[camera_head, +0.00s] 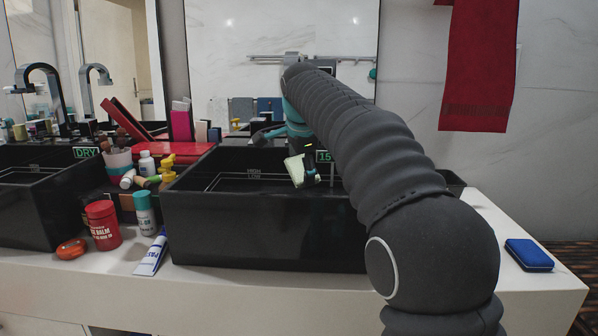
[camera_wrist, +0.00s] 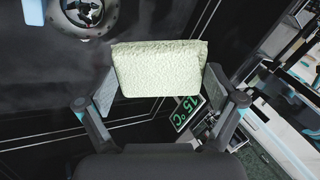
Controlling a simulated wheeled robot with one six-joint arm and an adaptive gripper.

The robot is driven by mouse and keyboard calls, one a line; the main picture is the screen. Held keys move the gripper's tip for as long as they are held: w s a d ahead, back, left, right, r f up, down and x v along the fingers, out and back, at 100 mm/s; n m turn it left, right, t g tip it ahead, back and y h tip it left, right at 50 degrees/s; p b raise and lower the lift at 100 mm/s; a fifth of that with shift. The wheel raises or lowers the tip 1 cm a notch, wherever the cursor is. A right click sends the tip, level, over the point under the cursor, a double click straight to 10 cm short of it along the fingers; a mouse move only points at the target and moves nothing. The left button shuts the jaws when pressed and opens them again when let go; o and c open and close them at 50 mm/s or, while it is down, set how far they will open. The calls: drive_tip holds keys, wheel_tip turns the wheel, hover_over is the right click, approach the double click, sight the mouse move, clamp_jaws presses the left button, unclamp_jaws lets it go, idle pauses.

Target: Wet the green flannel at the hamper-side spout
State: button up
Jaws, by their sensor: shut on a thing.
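The pale green flannel (camera_head: 295,170) hangs from my gripper (camera_head: 304,170) over the right black sink (camera_head: 265,232), near its back wall. In the wrist view the flannel (camera_wrist: 160,68) is a flat, textured rectangle between the two fingers of my gripper (camera_wrist: 158,88), which is shut on it. A green display reading 15 (camera_head: 324,156) is just right of the flannel; in the wrist view it reads 15°C (camera_wrist: 188,112). No spout is clearly visible at this sink; my arm covers part of its back. I see no running water, and no hamper I can identify.
The left sink (camera_head: 28,212) has a dark curved spout (camera_head: 42,75) and a DRY display (camera_head: 86,152). Between the sinks stand a red tub (camera_head: 103,224), a teal-capped bottle (camera_head: 145,212), a tube (camera_head: 151,255) and several toiletries. A blue box (camera_head: 528,255) lies right.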

drive_tip(key=shift+a, duration=0.2)
drive_tip(key=shift+a, duration=0.45)
drive_tip(key=shift+d, duration=0.15)
drive_tip(key=shift+d, duration=0.5)
drive_tip(key=shift+a, duration=0.1)
drive_tip(key=shift+a, duration=0.55)
drive_tip(key=shift+s, duration=0.1)
